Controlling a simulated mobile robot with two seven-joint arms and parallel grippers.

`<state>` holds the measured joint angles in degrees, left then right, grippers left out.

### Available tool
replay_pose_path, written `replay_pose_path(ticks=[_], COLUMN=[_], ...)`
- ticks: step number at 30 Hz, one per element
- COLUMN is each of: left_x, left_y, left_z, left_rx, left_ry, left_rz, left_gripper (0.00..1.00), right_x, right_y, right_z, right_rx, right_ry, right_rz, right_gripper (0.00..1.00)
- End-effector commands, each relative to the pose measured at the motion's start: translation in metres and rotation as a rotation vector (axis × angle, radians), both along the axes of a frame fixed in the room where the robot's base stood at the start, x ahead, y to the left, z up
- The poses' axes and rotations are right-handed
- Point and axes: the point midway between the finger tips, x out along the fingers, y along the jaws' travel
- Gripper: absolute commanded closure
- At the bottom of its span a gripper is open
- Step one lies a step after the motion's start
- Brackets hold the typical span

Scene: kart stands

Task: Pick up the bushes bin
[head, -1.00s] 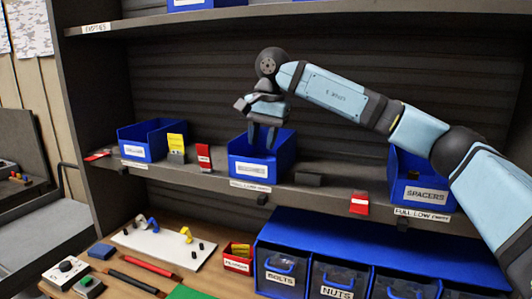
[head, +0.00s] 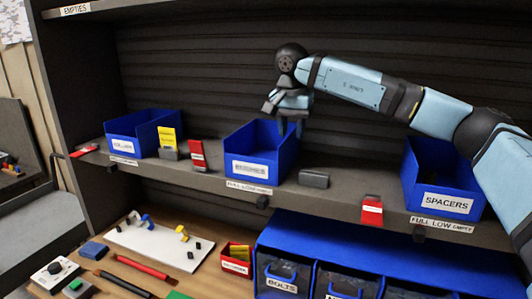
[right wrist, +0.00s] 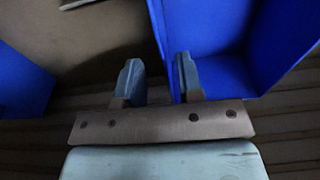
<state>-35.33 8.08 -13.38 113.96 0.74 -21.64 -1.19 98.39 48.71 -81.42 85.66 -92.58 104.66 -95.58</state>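A blue open bin (head: 228,155) stands on the middle shelf, centre; its front label is too blurred to read surely. To its left is a blue bin (head: 118,142) with a blurred label, and to its right is a blue bin (head: 411,179) labelled SPACERS. My right gripper (head: 291,126) is at the centre bin's right rear edge, fingers pointing down. In the right wrist view my right gripper (right wrist: 159,80) is open, and a wall of the bin (right wrist: 205,30) runs between its fingers, close to one finger. Contact cannot be told. My left gripper is not in view.
The shelf (head: 335,200) holds a yellow card (head: 168,137), a red card (head: 197,155), a grey block (head: 314,178) and a red tag (head: 372,211). A slatted back panel (head: 210,70) stands close behind. Below are a bench with tools and blue drawers (head: 340,245).

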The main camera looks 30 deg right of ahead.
Motion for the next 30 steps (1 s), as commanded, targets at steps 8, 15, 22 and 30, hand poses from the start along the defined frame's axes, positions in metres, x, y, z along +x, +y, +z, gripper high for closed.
replay_pose_path(ticks=[8, 15, 22, 30], left_x=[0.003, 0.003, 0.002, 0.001], left_y=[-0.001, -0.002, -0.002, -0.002], left_z=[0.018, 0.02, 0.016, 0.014], left_rx=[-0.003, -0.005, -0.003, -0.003], left_ry=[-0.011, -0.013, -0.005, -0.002], left_rz=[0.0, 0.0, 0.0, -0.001], left_gripper=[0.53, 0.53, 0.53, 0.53], right_x=[0.009, 0.01, 0.01, 0.01], right_y=[-0.004, -0.005, -0.005, -0.005], right_z=[-0.038, -0.047, -0.047, -0.047], right_rx=[-0.001, -0.001, 0.0, 0.001], right_ry=[0.001, -0.001, 0.0, -0.001], right_rz=[0.0, 0.0, 0.0, 0.0], right_gripper=[0.66, 0.66, 0.96, 1.0])
